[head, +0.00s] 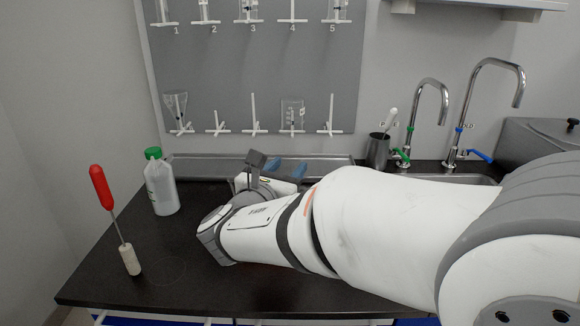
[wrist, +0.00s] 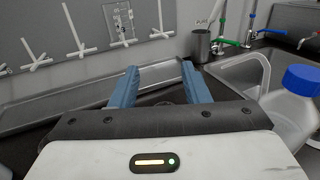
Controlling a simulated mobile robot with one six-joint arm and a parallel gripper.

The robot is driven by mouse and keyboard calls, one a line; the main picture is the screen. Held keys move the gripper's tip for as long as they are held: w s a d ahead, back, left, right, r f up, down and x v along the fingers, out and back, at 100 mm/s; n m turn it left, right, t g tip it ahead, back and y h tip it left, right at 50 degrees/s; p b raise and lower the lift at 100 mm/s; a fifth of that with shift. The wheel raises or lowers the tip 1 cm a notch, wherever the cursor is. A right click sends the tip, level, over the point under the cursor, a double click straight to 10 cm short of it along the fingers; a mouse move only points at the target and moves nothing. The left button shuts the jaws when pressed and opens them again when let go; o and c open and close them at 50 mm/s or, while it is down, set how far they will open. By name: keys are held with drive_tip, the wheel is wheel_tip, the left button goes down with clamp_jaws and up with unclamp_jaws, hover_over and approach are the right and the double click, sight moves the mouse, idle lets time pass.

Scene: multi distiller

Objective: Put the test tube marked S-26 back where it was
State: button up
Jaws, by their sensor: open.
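My gripper (head: 285,168) is over the back of the black bench, close to the grey trough along the wall. In the wrist view its two blue fingers (wrist: 159,68) stand apart with nothing between them. No test tube marked S-26 can be made out in either view. My arm covers much of the bench in the head view, so anything behind it is hidden.
A grey pegboard (head: 260,80) with white pegs and some glassware hangs behind. A green-capped bottle (head: 163,190) and a red-handled tool (head: 101,187) stand left. A dark cup (head: 377,152), taps (head: 411,125) and a sink are right. A blue-capped bottle (wrist: 297,100) is near my gripper.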

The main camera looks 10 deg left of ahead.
drive_tip(key=s+a, duration=0.1)
drive_tip(key=s, duration=1)
drive_tip(key=shift+a+p, duration=0.35)
drive_tip(key=shift+p, duration=0.05)
drive_tip(key=shift+f, duration=0.1)
